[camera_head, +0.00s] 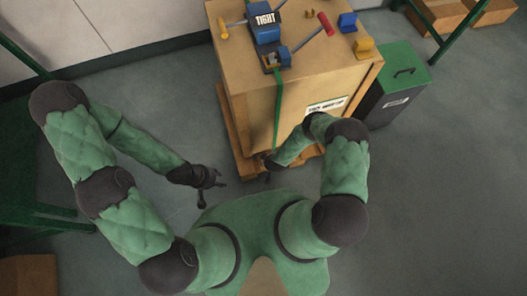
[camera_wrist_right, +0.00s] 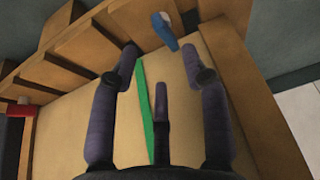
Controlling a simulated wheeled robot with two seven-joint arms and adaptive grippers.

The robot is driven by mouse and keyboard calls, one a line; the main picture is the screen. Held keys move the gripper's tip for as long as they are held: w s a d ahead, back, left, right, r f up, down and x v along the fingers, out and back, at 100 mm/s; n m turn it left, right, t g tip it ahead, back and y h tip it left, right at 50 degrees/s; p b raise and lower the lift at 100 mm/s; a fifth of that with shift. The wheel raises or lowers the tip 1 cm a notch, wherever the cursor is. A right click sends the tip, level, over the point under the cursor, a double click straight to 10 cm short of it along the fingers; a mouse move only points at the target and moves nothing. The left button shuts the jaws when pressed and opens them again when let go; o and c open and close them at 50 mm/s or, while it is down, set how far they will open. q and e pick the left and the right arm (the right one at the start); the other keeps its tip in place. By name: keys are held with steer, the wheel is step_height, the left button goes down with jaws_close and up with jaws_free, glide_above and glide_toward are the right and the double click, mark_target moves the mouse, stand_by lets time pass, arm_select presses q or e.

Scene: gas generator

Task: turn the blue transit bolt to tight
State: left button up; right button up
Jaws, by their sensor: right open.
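I cannot tell which blue part is the transit bolt. My left gripper (camera_head: 212,194) is open and empty above the floor, left of the crate. My right gripper (camera_head: 267,172) is low by the crate's near side, partly hidden by my forearm. In the right wrist view its fingers (camera_wrist_right: 160,85) are spread and empty; a blue part (camera_wrist_right: 164,30) shows beyond them.
A green case (camera_head: 400,85) stands right of the crate. Open floor surrounds me, with green frames left and upper right.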

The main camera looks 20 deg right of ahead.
steer(key=b+x, duration=0.3)
steer(key=x, duration=0.4)
steer(key=shift+w+f, duration=0.2)
steer(key=shift+f, duration=0.15)
jaws_close()
